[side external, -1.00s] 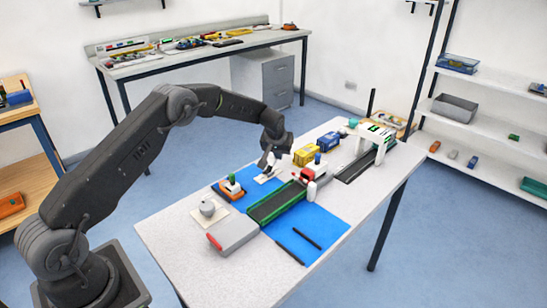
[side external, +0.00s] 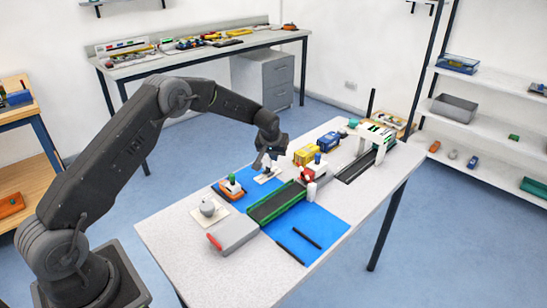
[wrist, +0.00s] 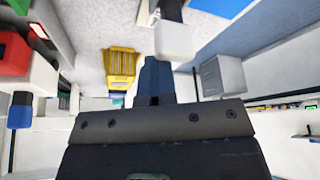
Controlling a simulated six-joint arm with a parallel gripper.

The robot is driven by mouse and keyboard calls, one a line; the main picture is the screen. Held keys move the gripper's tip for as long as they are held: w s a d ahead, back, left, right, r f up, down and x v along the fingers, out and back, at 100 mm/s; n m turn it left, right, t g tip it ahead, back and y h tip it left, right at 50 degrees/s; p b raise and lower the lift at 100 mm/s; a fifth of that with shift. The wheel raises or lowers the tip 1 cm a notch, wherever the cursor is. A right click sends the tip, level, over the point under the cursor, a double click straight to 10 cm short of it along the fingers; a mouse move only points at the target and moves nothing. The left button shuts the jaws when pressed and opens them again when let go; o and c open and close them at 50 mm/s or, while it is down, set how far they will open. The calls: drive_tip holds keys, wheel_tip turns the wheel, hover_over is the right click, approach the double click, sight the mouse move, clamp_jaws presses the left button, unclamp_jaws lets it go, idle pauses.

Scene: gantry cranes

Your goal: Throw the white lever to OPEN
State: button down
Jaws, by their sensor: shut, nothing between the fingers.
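The white lever stands on a pale base plate (side external: 267,176) on the table, at the far side of the blue mat. In the wrist view its white block-shaped handle (wrist: 177,40) shows at the top on a dark stem. My gripper (side external: 262,165) is low over the plate, close beside the lever. In the wrist view my gripper's fingers (wrist: 153,78) are together with nothing between them, just left of and below the handle; I cannot tell whether they touch. Any OPEN marking is too small to read.
A yellow container (side external: 306,155) and a red-and-white crane (side external: 313,170) stand right of the lever. An orange base with a green button (side external: 231,187) is to its left. A green conveyor (side external: 274,203) and a grey box (side external: 233,236) lie nearer.

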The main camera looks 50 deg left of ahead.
drive_tip(key=shift+f, duration=0.9)
wheel_tip(320, 180, up, 8)
drive_tip(key=shift+w+f, duration=0.2)
drive_tip(key=s+d+r+m, duration=0.1)
drive_tip(key=s+d+r, duration=0.3)
drive_tip(key=s+r, duration=0.25)
drive_tip(key=s+d+r+m+h, duration=0.1)
drive_tip(key=s+d+r, duration=0.2)
drive_tip(key=s+r, duration=0.35)
drive_tip(key=s+d+r+m, duration=0.1)
drive_tip(key=s+d+r, duration=0.35)
drive_tip(key=r, duration=0.25)
drive_tip(key=s+d+m, duration=0.1)
drive_tip(key=s+d, duration=0.1)
drive_tip(key=s, duration=1)
drive_tip(key=s+d+f+m+t+h, duration=0.1)
drive_tip(key=s+d+m, duration=0.1)
drive_tip(key=s, duration=1)
drive_tip(key=shift+d+f, duration=0.25)
drive_tip(key=shift+d, duration=0.25)
